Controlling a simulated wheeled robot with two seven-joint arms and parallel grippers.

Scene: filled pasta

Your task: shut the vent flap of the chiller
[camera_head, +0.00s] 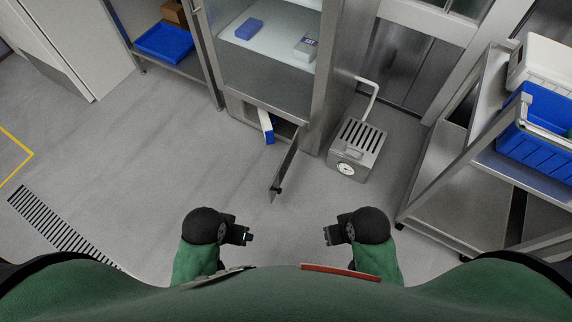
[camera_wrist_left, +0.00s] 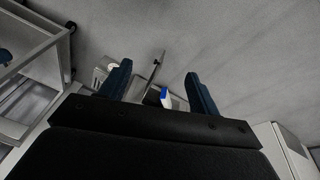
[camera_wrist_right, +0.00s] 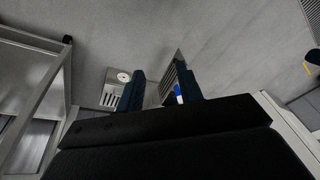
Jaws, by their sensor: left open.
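The chiller (camera_head: 316,95) is a steel cabinet at the top middle of the head view. Its vent flap (camera_head: 284,168), a grey panel low on the front, stands open, swung out from the right side of a low opening. A blue and white box (camera_head: 266,127) stands upright at the left of that opening, partly sticking out. The flap also shows in the right wrist view (camera_wrist_right: 171,74). My left gripper (camera_head: 248,236) is open and empty, nearer to me than the flap and left of it. My right gripper (camera_head: 326,236) is open and empty, right of the flap. Neither touches it.
A steel unit with a dial gauge and slotted top (camera_head: 356,150) stands right of the chiller. A steel trolley (camera_head: 450,180) with a blue crate (camera_head: 545,148) is at the right. A floor drain grate (camera_head: 60,225) is at the left. The floor before the flap is clear.

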